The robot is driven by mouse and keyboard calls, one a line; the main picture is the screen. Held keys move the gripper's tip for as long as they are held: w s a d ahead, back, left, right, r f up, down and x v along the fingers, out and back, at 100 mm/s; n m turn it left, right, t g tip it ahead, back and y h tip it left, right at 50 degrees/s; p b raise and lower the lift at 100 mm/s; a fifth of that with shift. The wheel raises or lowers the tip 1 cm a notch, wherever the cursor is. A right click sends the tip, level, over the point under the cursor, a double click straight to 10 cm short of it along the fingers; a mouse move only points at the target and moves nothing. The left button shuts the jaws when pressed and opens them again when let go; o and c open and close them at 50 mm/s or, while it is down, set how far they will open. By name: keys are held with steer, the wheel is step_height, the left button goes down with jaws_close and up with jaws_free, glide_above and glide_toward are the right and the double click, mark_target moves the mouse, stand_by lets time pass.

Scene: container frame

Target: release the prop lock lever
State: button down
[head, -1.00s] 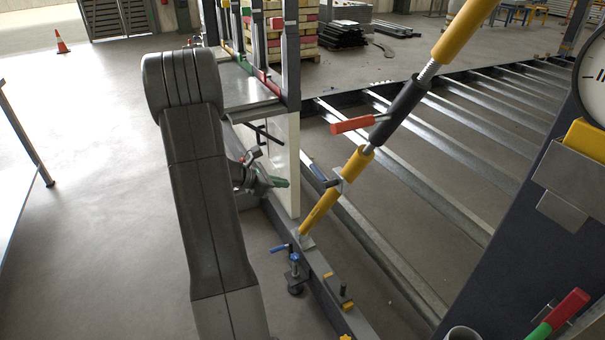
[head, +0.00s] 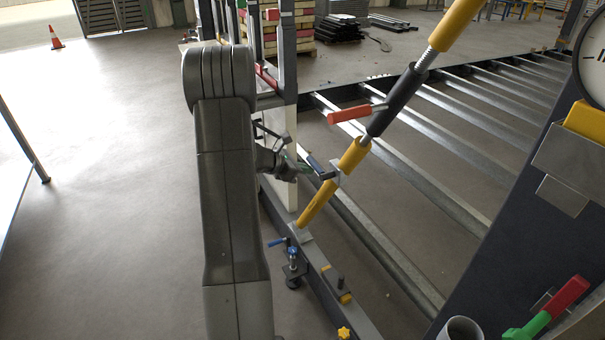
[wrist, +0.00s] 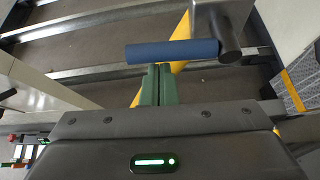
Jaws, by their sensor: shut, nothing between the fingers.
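The yellow diagonal prop (head: 329,196) rises to the right in the head view, with a dark sleeve in its middle. A lever with a dark blue handle (head: 319,167) sits on its lower part. In the wrist view this blue handle (wrist: 172,51) lies crosswise, joined at its right end to a grey pivot (wrist: 226,35). My gripper (head: 303,168) is at the handle's left side in the head view. Its green fingertips (wrist: 158,72) are together and empty, their tips right at the handle's near edge. I cannot tell whether they touch it.
A red-handled lever (head: 356,114) sticks out left from the prop's dark sleeve. A blue-handled clamp (head: 291,258) stands on the lower beam. Grey steel rails (head: 440,179) run behind the prop. A dark panel with a gauge (head: 515,215) stands at right. Open floor lies at left (head: 110,200).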

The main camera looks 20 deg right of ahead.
steer(key=shift+r+b, duration=0.2)
steer(key=shift+b, duration=0.1)
steer(key=shift+r+t+b, duration=0.15)
steer(key=shift+t+b, duration=0.15)
steer(key=shift+b, duration=0.55)
steer(key=shift+r+m, duration=0.4)
steer(key=shift+r, duration=0.25)
steer(key=p+v, duration=0.2)
steer(key=v, duration=1.1)
steer(key=shift+s+a+r, duration=0.25)
steer(key=shift+a, duration=0.05)
